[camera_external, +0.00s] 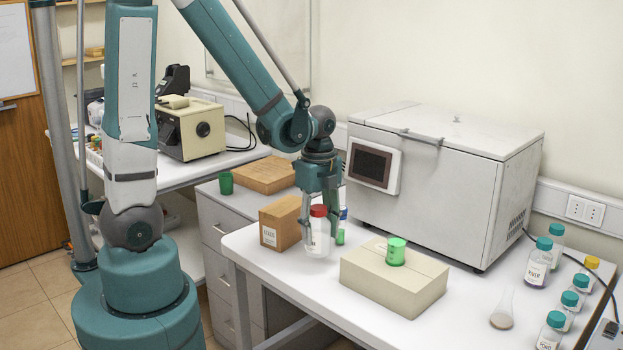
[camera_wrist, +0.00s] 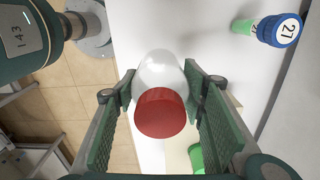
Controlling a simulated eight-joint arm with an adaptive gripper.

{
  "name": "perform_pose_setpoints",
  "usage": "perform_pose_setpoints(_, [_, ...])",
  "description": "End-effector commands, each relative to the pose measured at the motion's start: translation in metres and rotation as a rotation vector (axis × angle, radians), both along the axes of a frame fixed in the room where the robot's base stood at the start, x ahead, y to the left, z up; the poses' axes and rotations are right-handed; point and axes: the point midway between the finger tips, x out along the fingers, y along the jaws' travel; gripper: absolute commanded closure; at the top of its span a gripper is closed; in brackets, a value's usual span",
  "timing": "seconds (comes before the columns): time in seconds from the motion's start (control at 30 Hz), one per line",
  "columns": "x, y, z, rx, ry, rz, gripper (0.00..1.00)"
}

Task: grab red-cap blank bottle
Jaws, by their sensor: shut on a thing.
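In the wrist view the red cap and clear body of the bottle (camera_wrist: 160,100) sit between the two green finger pads of my gripper (camera_wrist: 165,110). I cannot tell whether the bottle's base touches the table. No label shows on it.
A brown box (camera_external: 281,223) stands close behind. A cardboard box (camera_external: 394,283) bearing a green cup (camera_external: 396,251) lies right. A blue-capped bottle (camera_wrist: 279,29) is near the gripper. A large white machine (camera_external: 440,190) fills the back. Several bottles stand far right.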

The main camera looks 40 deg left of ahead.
Motion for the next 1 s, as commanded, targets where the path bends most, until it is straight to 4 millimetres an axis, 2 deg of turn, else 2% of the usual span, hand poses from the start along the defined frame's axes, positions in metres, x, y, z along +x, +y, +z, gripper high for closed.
perform_pose_setpoints(0.2, [-0.001,0.0,0.022,0.0,0.0,0.0,0.71])
perform_pose_setpoints(0.4, [0.0,0.0,0.033,0.0,0.0,0.0,0.71])
perform_pose_setpoints(1.0, [0.0,0.0,0.036,0.0,0.0,0.0,0.71])
